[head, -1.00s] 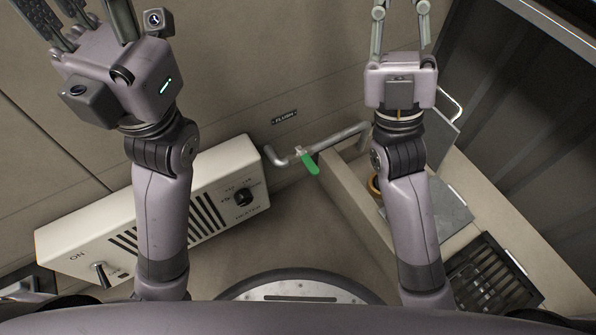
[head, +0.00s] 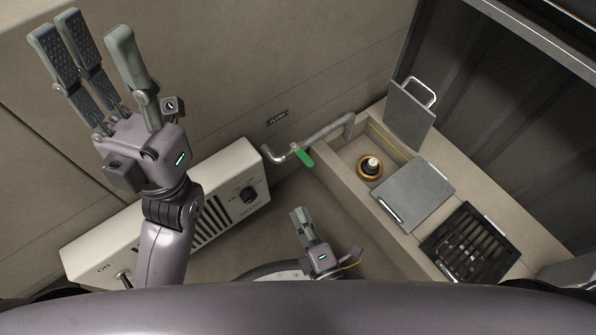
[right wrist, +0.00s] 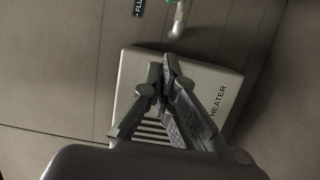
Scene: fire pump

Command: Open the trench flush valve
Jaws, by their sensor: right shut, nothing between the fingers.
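The trench flush valve has a green handle (head: 304,157) on a grey pipe (head: 325,136), below a small FLUSH label (head: 277,118) on the wall. In the right wrist view the green handle (right wrist: 180,14) shows in part at the top edge. My left gripper (head: 88,45) is open and empty at the upper left, well away from the valve. My right gripper (head: 299,215) is low in the middle, below the handle and apart from it. In the right wrist view its fingers (right wrist: 165,65) meet at the tips with nothing between them.
A white heater box (head: 165,215) stands left of the valve. To the right is a trench (head: 345,165) with a round orange-rimmed fitting (head: 370,167), grey cover plates (head: 415,192) and a dark grate (head: 470,245). The floor between heater and trench is open.

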